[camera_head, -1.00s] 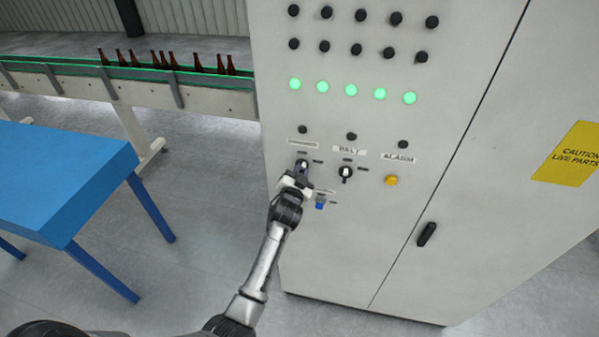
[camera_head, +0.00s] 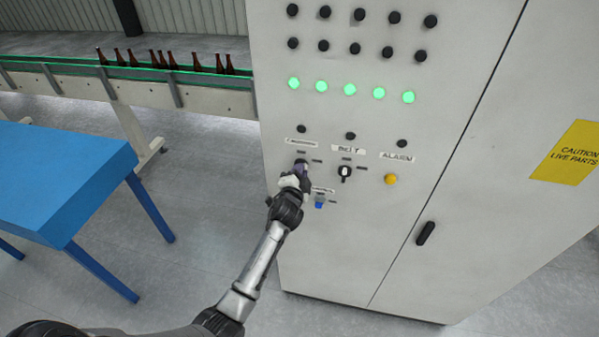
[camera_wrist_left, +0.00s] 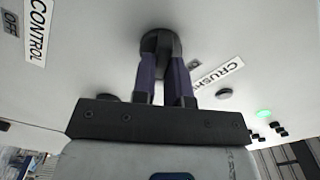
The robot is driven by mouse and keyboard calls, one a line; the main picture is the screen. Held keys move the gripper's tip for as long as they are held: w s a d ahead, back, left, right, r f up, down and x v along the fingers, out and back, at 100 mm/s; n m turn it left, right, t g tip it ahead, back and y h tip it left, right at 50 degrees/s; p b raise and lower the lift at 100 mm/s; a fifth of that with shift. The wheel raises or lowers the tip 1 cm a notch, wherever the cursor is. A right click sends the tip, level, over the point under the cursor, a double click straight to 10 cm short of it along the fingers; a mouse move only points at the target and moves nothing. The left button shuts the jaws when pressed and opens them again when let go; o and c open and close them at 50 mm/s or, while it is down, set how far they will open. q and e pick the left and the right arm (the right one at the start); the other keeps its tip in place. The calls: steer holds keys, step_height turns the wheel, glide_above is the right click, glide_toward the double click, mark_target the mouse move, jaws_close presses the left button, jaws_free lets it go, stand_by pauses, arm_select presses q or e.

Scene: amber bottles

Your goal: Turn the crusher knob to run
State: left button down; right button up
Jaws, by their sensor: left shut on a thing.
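The crusher knob (camera_wrist_left: 160,42) is a dark round knob on the cabinet's front panel, below a label reading CRUSH (camera_wrist_left: 218,74), which is partly hidden in the left wrist view. My left gripper (camera_wrist_left: 165,65) has both fingers closed on this knob. In the head view my left gripper (camera_head: 300,170) covers most of the knob. The knob's exact pointing direction is hidden by the fingers. My right gripper does not show.
The light grey cabinet (camera_head: 330,240) carries a BELT knob (camera_head: 344,173), a yellow ALARM button (camera_head: 391,179) and a blue button (camera_head: 320,203). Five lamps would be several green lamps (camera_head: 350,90). A blue table (camera_head: 60,180) and a bottle conveyor (camera_head: 210,97) stand left.

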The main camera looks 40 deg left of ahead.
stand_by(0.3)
arm_select(q)
steer(key=c, duration=1.1)
jaws_free()
steer(key=shift+c, duration=0.2)
steer(key=b+v, duration=0.2)
steer(key=v, duration=1.2)
steer(key=shift+a, duration=0.15)
